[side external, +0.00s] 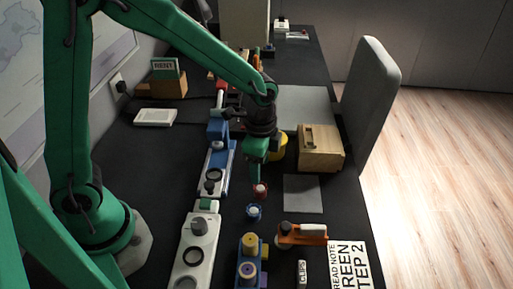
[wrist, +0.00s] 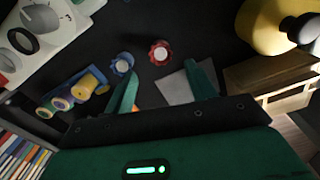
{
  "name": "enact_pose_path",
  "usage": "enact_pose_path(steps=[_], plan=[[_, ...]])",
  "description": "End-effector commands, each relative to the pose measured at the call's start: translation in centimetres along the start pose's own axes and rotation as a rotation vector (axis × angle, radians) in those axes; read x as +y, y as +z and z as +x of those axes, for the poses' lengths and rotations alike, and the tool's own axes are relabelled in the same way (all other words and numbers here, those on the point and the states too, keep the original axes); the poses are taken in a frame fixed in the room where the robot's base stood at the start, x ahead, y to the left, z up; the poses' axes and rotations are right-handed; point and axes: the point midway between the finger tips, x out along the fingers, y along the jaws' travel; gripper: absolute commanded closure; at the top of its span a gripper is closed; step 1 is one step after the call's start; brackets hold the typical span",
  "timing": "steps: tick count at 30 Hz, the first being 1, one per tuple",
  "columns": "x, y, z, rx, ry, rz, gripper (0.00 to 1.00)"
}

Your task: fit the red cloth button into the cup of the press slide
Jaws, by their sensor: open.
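The red cloth button (side external: 260,190), scalloped with a pale centre, lies on the dark table. It also shows in the wrist view (wrist: 161,53), just beyond the fingertips and between their lines. My gripper (side external: 255,178) is open and empty, pointing down close to the red button; in the wrist view its two green fingers (wrist: 164,82) stand apart. A similar blue button (side external: 254,212) lies beside the red one. Slide-like devices stand in a row to the left: a white one (side external: 196,243) and a blue-and-white one (side external: 213,178), with dark round parts. I cannot tell which holds the cup.
A blue stand with yellow spools (side external: 249,258) and an orange block (side external: 302,234) stand near the front. A wooden box (side external: 320,149) and a yellow object (wrist: 268,24) are near the gripper. A grey sheet (side external: 303,194) lies right of the buttons.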

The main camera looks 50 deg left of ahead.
Motion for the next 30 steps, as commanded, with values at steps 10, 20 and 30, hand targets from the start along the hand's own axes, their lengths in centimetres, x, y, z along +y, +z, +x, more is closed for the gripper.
enact_pose_path(steps=[10,20,30], plan=[[0.0,0.0,1.9,-0.002,0.001,-0.002,0.44],[0.0,0.0,2.7,0.000,0.000,-0.002,0.44],[0.0,-0.2,5.5,-0.002,0.002,-0.002,0.44]])
